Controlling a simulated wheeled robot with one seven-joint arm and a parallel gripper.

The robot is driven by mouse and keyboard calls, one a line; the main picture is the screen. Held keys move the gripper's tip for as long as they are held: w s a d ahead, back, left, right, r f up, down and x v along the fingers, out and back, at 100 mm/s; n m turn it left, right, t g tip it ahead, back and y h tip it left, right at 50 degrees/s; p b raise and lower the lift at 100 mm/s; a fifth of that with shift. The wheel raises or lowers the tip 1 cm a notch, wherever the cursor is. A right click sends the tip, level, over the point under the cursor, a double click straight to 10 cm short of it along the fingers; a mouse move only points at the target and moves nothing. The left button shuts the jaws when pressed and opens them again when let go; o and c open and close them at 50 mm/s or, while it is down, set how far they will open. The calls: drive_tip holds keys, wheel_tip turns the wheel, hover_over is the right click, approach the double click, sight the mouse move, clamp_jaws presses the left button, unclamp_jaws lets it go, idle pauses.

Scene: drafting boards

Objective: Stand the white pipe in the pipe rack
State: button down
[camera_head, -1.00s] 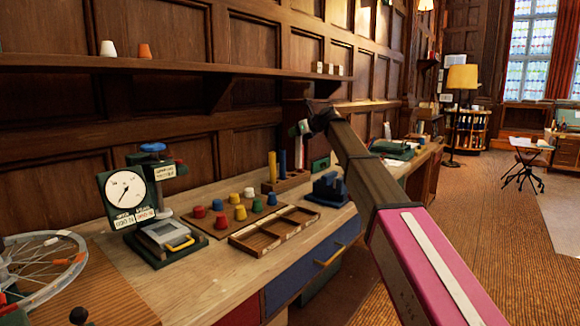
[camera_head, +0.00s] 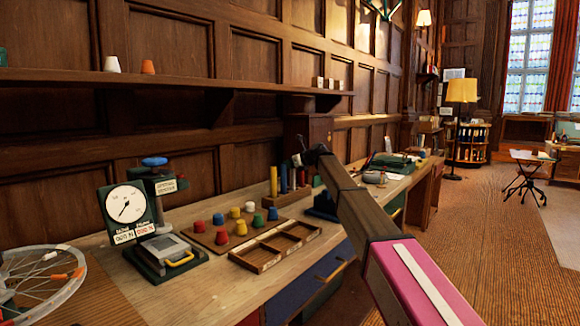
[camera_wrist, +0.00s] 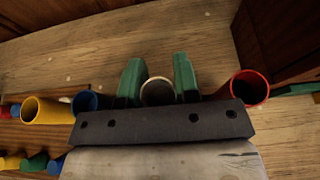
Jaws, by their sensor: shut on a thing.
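The white pipe (camera_head: 292,179) is upright between the blue pipe (camera_head: 283,179) and the red pipe (camera_head: 301,178). In the head view its lower end meets the wooden pipe rack (camera_head: 290,199); I cannot tell how deep it sits. The yellow pipe (camera_head: 273,181) stands at the rack's left end. My gripper (camera_head: 297,160) is at the white pipe's upper part. In the wrist view, the green fingers (camera_wrist: 157,82) are shut on the white pipe (camera_wrist: 157,92), its round open end showing between them. The rack is hidden there by my gripper's dark body.
Left of the rack is a board of coloured pegs (camera_head: 209,239), with an empty compartment tray (camera_head: 258,262) in front. A dark blue block (camera_head: 322,205) stands right of the rack, partly behind my arm. A dial gauge (camera_head: 126,208) stands farther left.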

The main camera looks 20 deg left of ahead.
drive_tip(key=shift+f, duration=0.15)
drive_tip(key=c, duration=0.9)
unclamp_jaws()
drive_tip(key=shift+f, duration=0.1)
drive_tip(key=shift+o, duration=0.2)
drive_tip(key=v, duration=1.2)
